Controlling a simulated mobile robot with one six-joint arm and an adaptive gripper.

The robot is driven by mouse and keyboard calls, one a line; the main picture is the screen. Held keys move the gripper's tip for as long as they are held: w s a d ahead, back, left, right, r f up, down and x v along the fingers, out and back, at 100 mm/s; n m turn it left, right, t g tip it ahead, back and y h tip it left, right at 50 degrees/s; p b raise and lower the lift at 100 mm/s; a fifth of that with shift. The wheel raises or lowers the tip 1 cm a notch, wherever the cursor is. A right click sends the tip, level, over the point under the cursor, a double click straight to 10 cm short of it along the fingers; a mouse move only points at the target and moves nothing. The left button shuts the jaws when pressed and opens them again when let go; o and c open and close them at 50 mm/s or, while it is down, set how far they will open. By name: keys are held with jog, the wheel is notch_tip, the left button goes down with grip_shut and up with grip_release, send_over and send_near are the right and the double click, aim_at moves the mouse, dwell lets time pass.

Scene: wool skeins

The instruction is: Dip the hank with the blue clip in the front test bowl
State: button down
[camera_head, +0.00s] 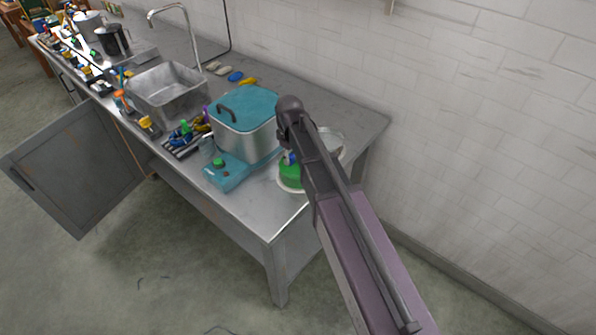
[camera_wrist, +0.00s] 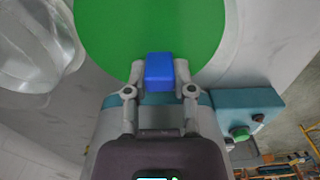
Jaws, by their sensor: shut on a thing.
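My gripper (camera_wrist: 160,78) is shut on the blue clip (camera_wrist: 160,72). In the wrist view the clip shows in front of a smooth round green surface (camera_wrist: 150,25). In the head view a green area (camera_head: 291,176) with a pale rim (camera_head: 291,189) sits near the counter's right end, which looks like a bowl with green contents. My arm hides part of it. A small blue spot (camera_head: 291,158) shows just above the green. I cannot make out the hank's yarn or tell whether it touches the bowl. A clear glass bowl (camera_wrist: 35,45) stands beside the green one.
A steel pot with a teal lid (camera_head: 247,104) stands left of the green bowl. A teal box with a green knob (camera_head: 228,178) lies in front of the pot. A sink (camera_head: 167,90) and several small items are farther left. A cabinet door (camera_head: 78,170) hangs open.

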jog(key=shift+w+d+r, duration=0.1)
jog(key=shift+w+r, duration=0.05)
dwell(0.4)
jog(key=shift+w+d+r+p, duration=0.3)
jog(key=shift+w+d+p, duration=0.05)
jog(key=shift+w+p, duration=0.05)
jog(key=shift+s+a+f, duration=0.1)
jog(key=shift+f, duration=0.05)
dwell(0.6)
jog(key=shift+s+a+f+b, duration=0.3)
jog(key=shift+s+a+b, duration=0.05)
jog(key=shift+s+b, duration=0.1)
jog(key=shift+w+r, duration=0.1)
dwell(0.7)
jog(key=shift+w+d+r+p, duration=0.35)
jog(key=shift+w+d+p, duration=0.1)
dwell(0.6)
notch_tip(320, 180, up, 8)
jog(key=p, duration=0.8)
jog(key=shift+r, duration=0.15)
dwell(0.3)
